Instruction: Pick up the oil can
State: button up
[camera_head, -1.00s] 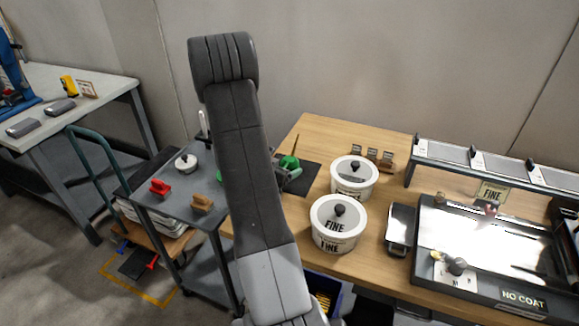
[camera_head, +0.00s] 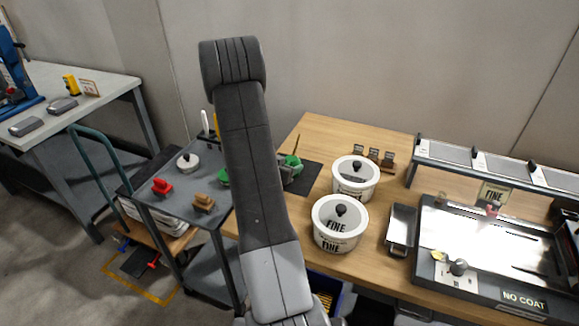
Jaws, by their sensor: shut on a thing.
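The oil can (camera_head: 291,161) looks green with a thin brass spout pointing up. It shows just right of my arm, at the left end of the wooden bench, by a dark mat. Its lower left part is hidden by my arm. My gripper (camera_head: 290,176) is mostly hidden behind my arm; only a small grey part shows at the can. It is shut on the can. I cannot tell whether the can's base touches the mat.
Two white lidded tubs (camera_head: 340,224) stand right of the can on the wooden bench (camera_head: 320,128). A black tray (camera_head: 427,274) fills the bench's right side.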

aim_at(288, 161)
notch_tip(288, 161, up, 10)
jog(key=shift+p, duration=0.45)
dwell(0.9)
